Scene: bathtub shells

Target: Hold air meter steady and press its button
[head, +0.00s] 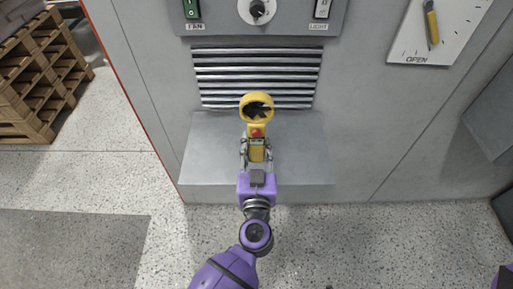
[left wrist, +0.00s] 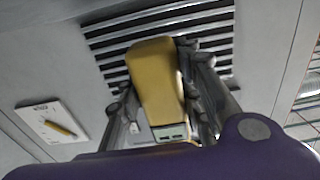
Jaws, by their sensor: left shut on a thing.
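The yellow air meter (head: 257,103) has a round fan ring at its top, a red button (head: 257,132) below the ring and a small display below that. My left gripper (head: 257,147) is shut on the meter's handle, with one finger on each side. The meter is in front of the slatted vent (head: 215,75), ring toward the slats. In the left wrist view the yellow meter body (left wrist: 156,80) sits between the two fingers, its display near the palm; the red button is hidden there. My right gripper is not in view.
A grey ledge (head: 210,150) juts out below the vent. Above are a FAN switch (head: 192,9), a knob (head: 257,9) and a LIGHT switch (head: 322,9). A white dial plate (head: 405,45) with a yellow pointer is upper right. Wooden pallets (head: 40,75) stand at left.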

